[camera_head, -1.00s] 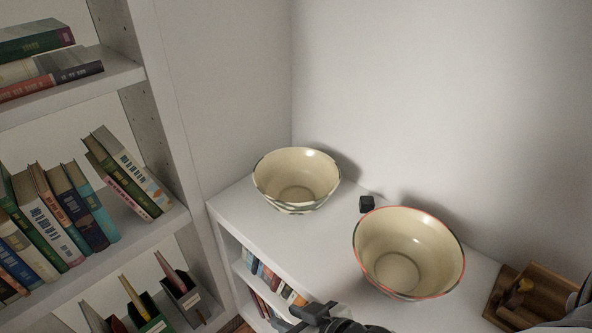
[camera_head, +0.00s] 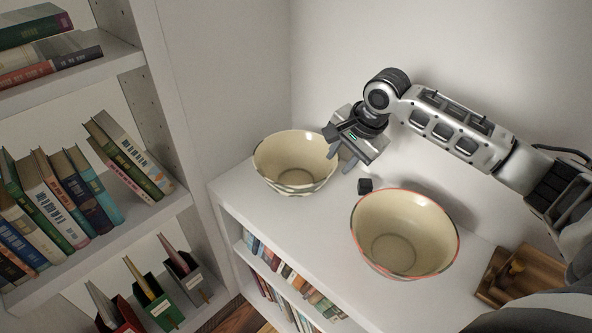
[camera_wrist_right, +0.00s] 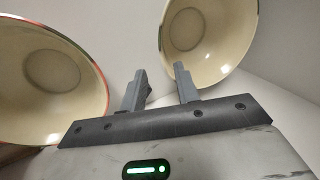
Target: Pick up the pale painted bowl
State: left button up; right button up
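Two pale cream bowls stand upright on the white cabinet top. The left bowl (camera_head: 292,165) has a dark patterned rim and outer side; it also shows in the right wrist view (camera_wrist_right: 205,45). The other bowl (camera_head: 400,235) has a red and dark rim and shows at the left of the wrist view (camera_wrist_right: 45,85). My right gripper (camera_head: 337,150) is open and empty at the right rim of the left bowl. In the wrist view its two fingers (camera_wrist_right: 160,80) stand apart, pointing towards that bowl. I cannot tell whether they touch it. My left gripper is not in view.
A small black block (camera_head: 365,186) lies between the bowls. A wooden holder (camera_head: 508,277) stands at the right. The white cabinet top (camera_head: 300,228) is bare in front of the left bowl. White walls stand behind; a bookshelf (camera_head: 165,125) with books is at the left.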

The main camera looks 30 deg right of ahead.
aim_at(321, 183)
jog(key=shift+w+b+x, duration=0.15)
jog(key=shift+b+x, duration=0.2)
jog(key=shift+x, duration=2.75)
jog(key=shift+w+b+x, duration=0.15)
jog(key=shift+b+x, duration=0.2)
jog(key=shift+x, duration=2.75)
jog(key=shift+r, duration=0.1)
grip_shut()
jog(key=shift+d, duration=0.1)
